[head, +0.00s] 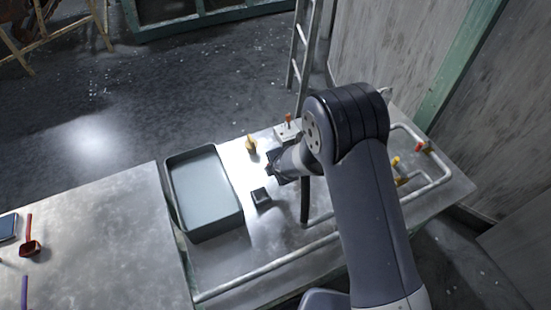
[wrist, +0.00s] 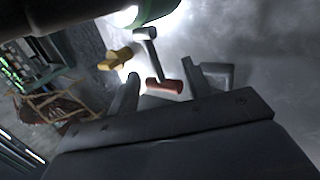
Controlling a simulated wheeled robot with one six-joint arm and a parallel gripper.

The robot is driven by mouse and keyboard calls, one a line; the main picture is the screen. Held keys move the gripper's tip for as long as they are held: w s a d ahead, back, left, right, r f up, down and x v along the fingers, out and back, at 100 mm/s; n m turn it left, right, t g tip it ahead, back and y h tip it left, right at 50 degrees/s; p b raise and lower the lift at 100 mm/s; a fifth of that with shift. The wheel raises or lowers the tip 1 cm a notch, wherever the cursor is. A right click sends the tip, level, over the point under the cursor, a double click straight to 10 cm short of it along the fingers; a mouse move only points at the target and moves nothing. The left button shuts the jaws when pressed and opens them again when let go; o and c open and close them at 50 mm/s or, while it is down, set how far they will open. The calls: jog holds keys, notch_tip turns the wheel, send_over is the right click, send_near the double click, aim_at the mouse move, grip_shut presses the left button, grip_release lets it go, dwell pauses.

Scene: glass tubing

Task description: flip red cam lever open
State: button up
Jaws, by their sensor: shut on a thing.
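The red cam lever (wrist: 165,87) shows in the wrist view as a red crossbar on a grey stem (wrist: 151,50). My gripper (wrist: 162,80) has one dark finger at each end of the red bar and is shut on it. The exact contact is dim and hard to see. In the head view my gripper (head: 273,162) is low over the metal table, and it and my arm hide the red lever there.
The grey tray (head: 205,187) stands left of my gripper. A dark block (head: 260,197) and a yellow fitting (head: 250,144) are close by. An orange-red knob on a pale block (head: 288,122) is behind. Pipework with a yellow handle (head: 396,161) runs at the right.

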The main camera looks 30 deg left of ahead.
jog(key=shift+w+a+r+y+p, duration=0.2)
jog(key=shift+r+y+p, duration=0.15)
jog(key=shift+p, duration=1.6)
jog(key=o, duration=0.9)
jog(key=shift+s+d, duration=0.1)
jog(key=shift+s, duration=0.05)
jog(key=shift+o, duration=0.2)
jog(key=shift+d, duration=0.1)
jog(key=v, duration=1)
jog(key=shift+r, duration=0.35)
jog(key=shift+f, duration=0.1)
